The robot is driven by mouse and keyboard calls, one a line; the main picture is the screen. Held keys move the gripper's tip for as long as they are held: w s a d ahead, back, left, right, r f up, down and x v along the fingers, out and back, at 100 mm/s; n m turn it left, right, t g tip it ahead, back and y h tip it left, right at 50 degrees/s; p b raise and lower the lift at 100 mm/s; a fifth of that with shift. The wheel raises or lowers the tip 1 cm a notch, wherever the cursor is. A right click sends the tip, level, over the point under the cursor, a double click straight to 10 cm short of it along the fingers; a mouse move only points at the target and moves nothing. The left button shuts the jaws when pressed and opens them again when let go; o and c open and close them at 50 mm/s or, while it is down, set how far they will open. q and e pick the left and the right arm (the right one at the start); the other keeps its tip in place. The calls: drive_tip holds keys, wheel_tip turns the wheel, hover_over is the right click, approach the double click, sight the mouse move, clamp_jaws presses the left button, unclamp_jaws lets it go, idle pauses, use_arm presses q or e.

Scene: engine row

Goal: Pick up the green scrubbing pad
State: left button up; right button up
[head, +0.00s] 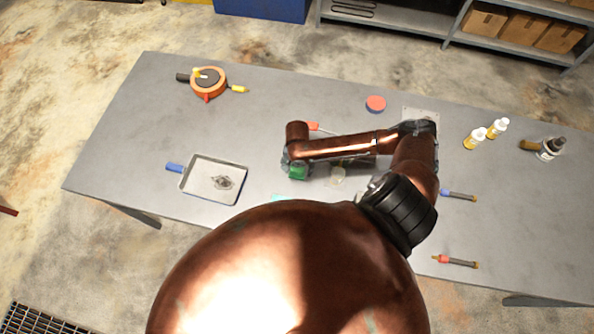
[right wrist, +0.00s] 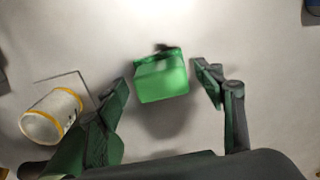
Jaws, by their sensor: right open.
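The green scrubbing pad (right wrist: 162,80) shows in the right wrist view as a bright green block with a dark piece along its far edge. It lies between and slightly beyond the fingertips of my right gripper (right wrist: 160,88), with visible gaps on both sides. My right gripper is open, with green inner finger faces, one at each side of the pad. In the head view my right gripper (head: 290,163) is over the middle of the table, and a green patch shows beneath it; I cannot tell pad from finger there. My left gripper is not in view.
A translucent cylinder with yellow bands (right wrist: 50,117) lies left of the gripper in the wrist view. On the grey table (head: 130,130) are a metal tray (head: 205,194), an orange round holder (head: 207,85), a red disc (head: 376,103) and bottles (head: 475,139) at right.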

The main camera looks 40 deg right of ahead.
drive_tip(key=shift+f, duration=0.1)
drive_tip(key=shift+c, duration=0.9)
drive_tip(key=c, duration=0.9)
drive_tip(key=shift+c, duration=1)
